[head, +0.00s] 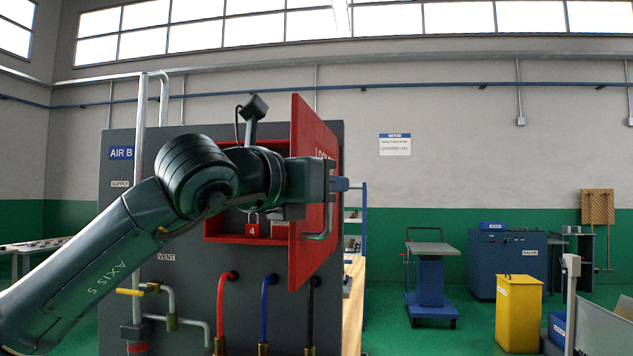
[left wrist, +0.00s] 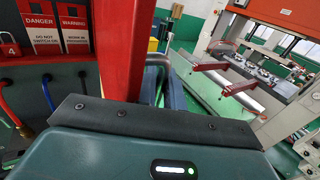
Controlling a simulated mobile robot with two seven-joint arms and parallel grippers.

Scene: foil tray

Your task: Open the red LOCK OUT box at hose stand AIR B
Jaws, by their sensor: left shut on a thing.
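The red LOCK OUT box (head: 272,241) is on the dark panel of hose stand AIR B. Its red door (head: 304,268) stands swung out from the panel, showing the inside. A grey bar handle (head: 325,232) is on the door's outer face. My left gripper (head: 333,184) is at the door's free side, shut on the handle; the fingers partly hide the grip. In the left wrist view the door edge (left wrist: 121,55) and handle (left wrist: 158,62) show close beyond the gripper body. A red padlock marked 4 (head: 252,229) hangs inside the box. My right gripper is not in view.
Red (head: 220,305), blue (head: 265,305) and black hoses hang below the box. A yellow valve lever (head: 130,292) is at lower left. A yellow bin (head: 518,312) and a blue lift cart (head: 430,285) stand to the right. Green floor between is free.

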